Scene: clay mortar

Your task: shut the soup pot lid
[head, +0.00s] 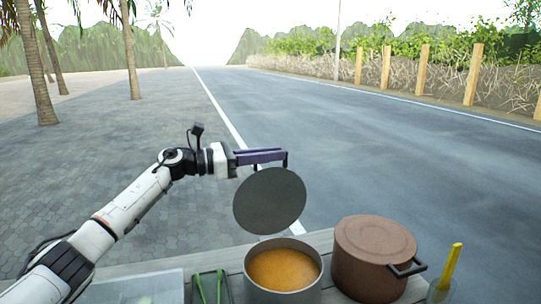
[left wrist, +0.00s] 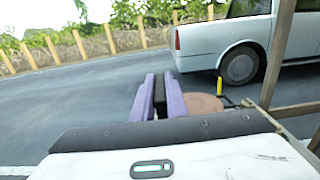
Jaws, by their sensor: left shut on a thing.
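The soup pot (head: 253,287) is a grey metal pot, open at the top, with orange soup inside, on the table's near part in the head view. Its lid (head: 270,201) is a dark grey round disc, steeply tilted above the pot's back rim and apart from it. My left gripper (head: 283,154), with purple fingers, is above the lid and shut on it, apparently by a dark handle at the top. In the left wrist view the purple fingers (left wrist: 161,97) have a dark piece between them. My right gripper is not in view.
A brown pot with a lid (head: 375,240) stands right of the soup pot; its lid also shows in the left wrist view (left wrist: 203,104). A yellow-handled tool (head: 449,266) stands beside it. Green-handled utensils (head: 210,287) lie in a tray to the left. A parked vehicle (left wrist: 222,37) stands on the road.

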